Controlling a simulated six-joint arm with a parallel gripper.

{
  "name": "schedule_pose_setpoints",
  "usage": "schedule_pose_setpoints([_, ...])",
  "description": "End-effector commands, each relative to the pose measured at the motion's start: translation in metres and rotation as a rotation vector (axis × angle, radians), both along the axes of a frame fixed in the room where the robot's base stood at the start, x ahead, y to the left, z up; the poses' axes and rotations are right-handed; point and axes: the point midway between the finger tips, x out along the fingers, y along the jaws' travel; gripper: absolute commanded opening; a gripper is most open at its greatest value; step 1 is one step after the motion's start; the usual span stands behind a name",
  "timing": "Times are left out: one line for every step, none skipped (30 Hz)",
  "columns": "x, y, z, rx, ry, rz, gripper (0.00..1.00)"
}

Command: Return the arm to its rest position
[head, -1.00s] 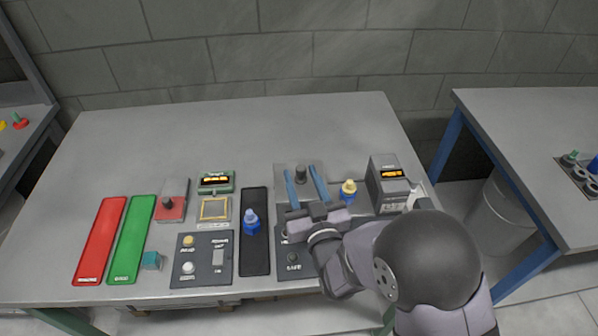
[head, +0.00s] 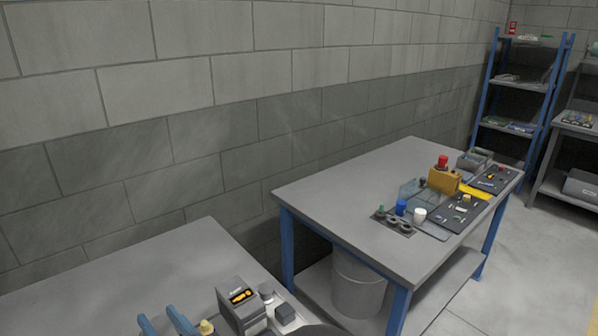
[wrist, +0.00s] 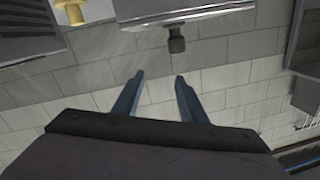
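My gripper (head: 157,314) shows at the bottom left of the head view, only its two blue fingers, above the near table. In the wrist view the fingers (wrist: 160,92) stand apart with nothing between them, so it is open and empty. The rest of my arm is mostly out of the head view.
The near table (head: 110,275) holds a grey device with an orange display (head: 241,297) right of my fingers and a yellow-topped item (head: 206,327). A second table (head: 335,185) with bottles and panels stands to the right, a grey bin (head: 357,285) beneath it. Blue shelving (head: 520,95) is farther back.

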Motion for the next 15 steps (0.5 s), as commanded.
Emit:
schedule_pose_setpoints([0.022,-0.021,0.012,-0.014,0.056,-0.052,0.39])
schedule_pose_setpoints([0.033,-0.034,0.009,-0.046,0.089,-0.078,0.39])
schedule_pose_setpoints([0.045,-0.052,0.004,-0.093,0.129,-0.112,0.39])
schedule_pose_setpoints([0.054,-0.067,0.001,-0.126,0.16,-0.138,0.39])
schedule_pose_setpoints([0.061,-0.081,-0.003,-0.159,0.192,-0.163,0.39])
schedule_pose_setpoints([0.069,-0.101,-0.008,-0.2,0.235,-0.195,0.39])
schedule_pose_setpoints([0.073,-0.116,-0.011,-0.23,0.264,-0.218,0.39])
schedule_pose_setpoints([0.077,-0.13,-0.014,-0.261,0.294,-0.239,0.39])
schedule_pose_setpoints([0.08,-0.15,-0.02,-0.305,0.334,-0.266,0.39])
schedule_pose_setpoints([0.081,-0.165,-0.024,-0.339,0.363,-0.285,0.39])
schedule_pose_setpoints([0.082,-0.181,-0.028,-0.373,0.392,-0.302,0.39])
schedule_pose_setpoints([0.081,-0.202,-0.033,-0.418,0.433,-0.326,0.39])
schedule_pose_setpoints([0.079,-0.218,-0.036,-0.452,0.465,-0.342,0.39])
schedule_pose_setpoints([0.077,-0.234,-0.039,-0.485,0.498,-0.358,0.39])
schedule_pose_setpoints([0.072,-0.256,-0.044,-0.529,0.547,-0.379,0.39])
